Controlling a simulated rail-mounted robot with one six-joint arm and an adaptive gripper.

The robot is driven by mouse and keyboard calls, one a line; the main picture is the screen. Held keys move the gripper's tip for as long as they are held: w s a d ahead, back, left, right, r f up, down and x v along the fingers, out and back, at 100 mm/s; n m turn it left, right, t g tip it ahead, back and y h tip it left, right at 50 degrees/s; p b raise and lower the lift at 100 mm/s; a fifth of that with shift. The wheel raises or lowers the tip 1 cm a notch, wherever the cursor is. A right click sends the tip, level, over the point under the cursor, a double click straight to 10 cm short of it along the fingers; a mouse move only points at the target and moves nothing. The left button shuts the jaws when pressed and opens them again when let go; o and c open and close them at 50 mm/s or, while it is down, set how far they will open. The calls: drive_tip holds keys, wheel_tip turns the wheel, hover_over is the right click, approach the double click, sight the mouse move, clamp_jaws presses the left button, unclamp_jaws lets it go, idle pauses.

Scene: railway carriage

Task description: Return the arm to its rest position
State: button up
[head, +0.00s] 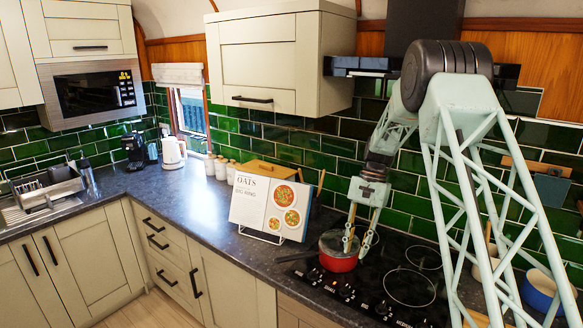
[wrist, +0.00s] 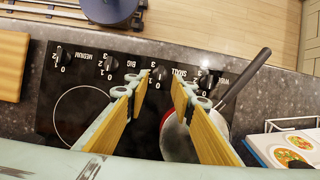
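My arm (head: 465,100) is bent, with its elbow high and its forearm reaching down over the hob. My gripper (head: 357,245) points down just above or beside the red saucepan (head: 338,263); I cannot tell if it touches it. In the wrist view my gripper (wrist: 164,82) is open, with a clear gap between its two wooden-faced fingers and nothing held. The saucepan (wrist: 178,142) is partly hidden behind the right finger there, and its dark handle (wrist: 243,82) points up and right.
The black hob (head: 410,272) has a row of knobs along its front. A cookbook on a stand (head: 270,208) is left of the saucepan. A blue pot (head: 543,290) is at the right. A wall cupboard (head: 275,62) hangs above the worktop. The worktop further left has free room.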

drive_tip(key=s+a+r+n+t+h+b, duration=0.25)
drive_tip(key=s+r+t+b, duration=0.2)
drive_tip(key=s+r, duration=1.9)
drive_tip(key=s+f+n+t+b, duration=0.1)
drive_tip(key=s+f+n+b, duration=0.1)
drive_tip(key=s, duration=1.4)
drive_tip(key=s+f+n+t+b, duration=0.1)
drive_tip(key=s+n+t+b, duration=0.1)
drive_tip(key=s, duration=1.4)
drive_tip(key=shift+a+f+b, duration=0.3)
drive_tip(key=shift+f+b, duration=0.05)
drive_tip(key=shift+b, duration=0.55)
drive_tip(key=shift+n, duration=0.25)
